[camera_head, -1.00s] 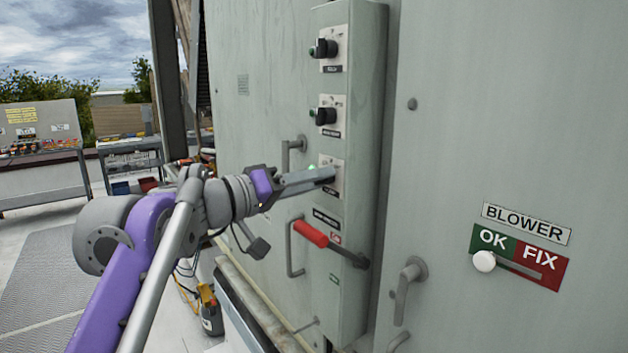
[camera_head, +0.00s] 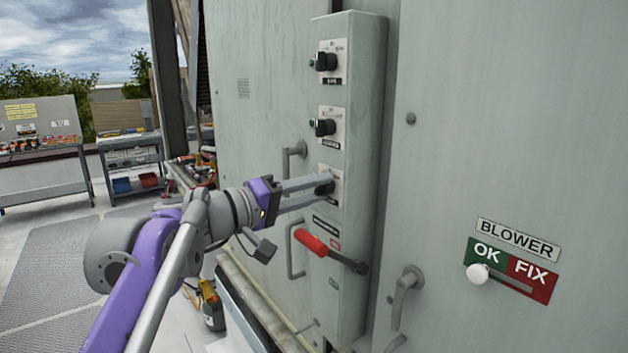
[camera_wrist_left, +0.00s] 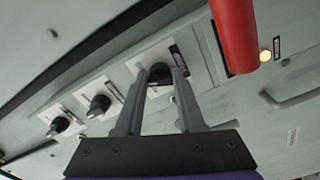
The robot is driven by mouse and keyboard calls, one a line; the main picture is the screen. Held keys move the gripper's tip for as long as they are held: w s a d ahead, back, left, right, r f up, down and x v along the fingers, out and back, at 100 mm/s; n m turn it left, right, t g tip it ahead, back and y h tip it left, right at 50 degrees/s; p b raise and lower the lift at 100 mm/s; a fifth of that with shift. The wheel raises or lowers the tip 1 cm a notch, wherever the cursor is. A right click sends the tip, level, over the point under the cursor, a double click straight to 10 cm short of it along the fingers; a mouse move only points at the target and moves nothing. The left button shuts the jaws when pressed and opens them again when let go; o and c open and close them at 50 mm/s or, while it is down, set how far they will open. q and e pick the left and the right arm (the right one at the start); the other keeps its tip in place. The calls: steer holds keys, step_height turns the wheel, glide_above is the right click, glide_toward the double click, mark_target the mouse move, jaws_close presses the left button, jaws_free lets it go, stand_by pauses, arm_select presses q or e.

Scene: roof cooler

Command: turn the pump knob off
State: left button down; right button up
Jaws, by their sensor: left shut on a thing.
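A tall grey control box (camera_head: 347,100) on the cabinet carries three black rotary knobs on white plates, one above another. The top knob (camera_head: 326,61) and the middle knob (camera_head: 325,127) are untouched. My left gripper (camera_head: 322,186) reaches in from the left and is shut on the lowest knob (camera_head: 328,188). In the left wrist view its two fingers (camera_wrist_left: 161,78) stand on either side of that dark knob (camera_wrist_left: 158,88), which they partly hide. The small labels are too blurred to read. My right gripper is not in view.
A red-handled lever (camera_head: 312,243) sits just below the lowest knob; it is large in the left wrist view (camera_wrist_left: 236,35). Door handles (camera_head: 291,160) flank the box. A BLOWER slider (camera_head: 478,274) is at right. Workbenches (camera_head: 45,170) stand at far left.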

arm_select(q)
steer(key=shift+r+n+p, duration=0.15)
steer(key=shift+n+p, duration=0.8)
steer(key=shift+n, duration=1.15)
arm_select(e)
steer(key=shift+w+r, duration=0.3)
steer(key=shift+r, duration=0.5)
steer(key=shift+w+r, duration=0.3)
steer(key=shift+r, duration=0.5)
arm_select(q)
steer(key=c, duration=0.5)
jaws_free()
steer(key=shift+a, duration=0.1)
steer(key=v, duration=1)
steer(key=shift+s+a+b, duration=0.2)
steer(key=shift+a+b, duration=0.05)
steer(key=shift+b, duration=0.15)
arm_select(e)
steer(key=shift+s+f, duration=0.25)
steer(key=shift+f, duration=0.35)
